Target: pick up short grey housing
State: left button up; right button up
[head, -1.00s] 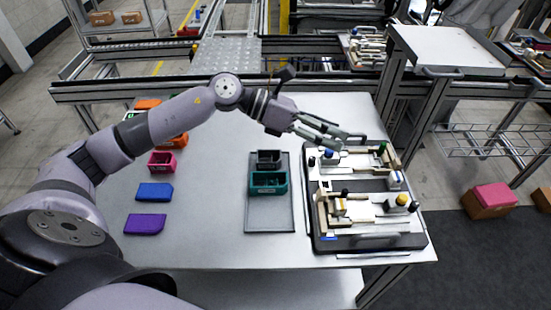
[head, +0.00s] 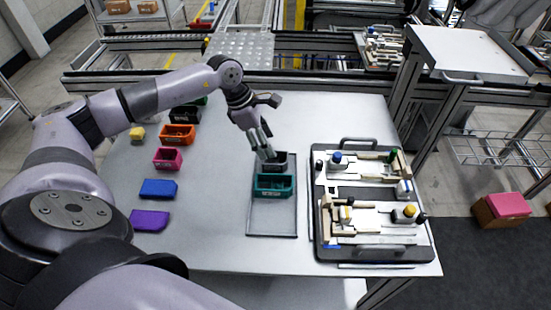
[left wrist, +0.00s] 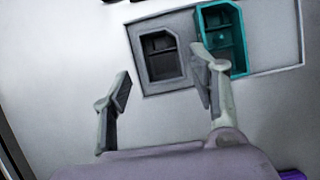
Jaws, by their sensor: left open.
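The short grey housing (head: 281,162) is a small dark grey open box at the far end of a flat grey tray (head: 272,222). In the left wrist view the grey housing (left wrist: 160,54) lies beyond the fingers, between their lines. A teal housing (head: 273,185) stands beside it on the same tray; it also shows in the left wrist view (left wrist: 223,40), partly behind the right finger. My left gripper (head: 266,154) is just above and beside the grey housing, fingers pointing down. In the left wrist view the gripper (left wrist: 160,85) is open and empty. My right gripper is not in view.
A fixture pallet (head: 325,255) with clamps and knobs stands right of the tray. Orange (head: 178,135), pink (head: 168,158), blue (head: 158,188) and purple (head: 149,220) parts line the table's left side. The table between them and the tray is clear.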

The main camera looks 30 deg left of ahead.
aim_at(278, 162)
pick_arm(q)
jog(key=shift+x, duration=0.85)
jog(key=shift+d+f+p, duration=0.25)
jog(key=shift+f+p, duration=0.2)
jog(key=shift+p, duration=0.15)
jog(key=p+x, duration=0.1)
jog(key=x, duration=0.2)
jog(key=shift+f, duration=0.35)
jog(key=shift+w+d+f, duration=0.1)
jog(key=shift+d+f, duration=0.05)
jog(key=shift+f, duration=0.2)
jog(key=shift+c, duration=0.2)
jog(key=c, duration=0.9)
jog(key=shift+r, duration=0.1)
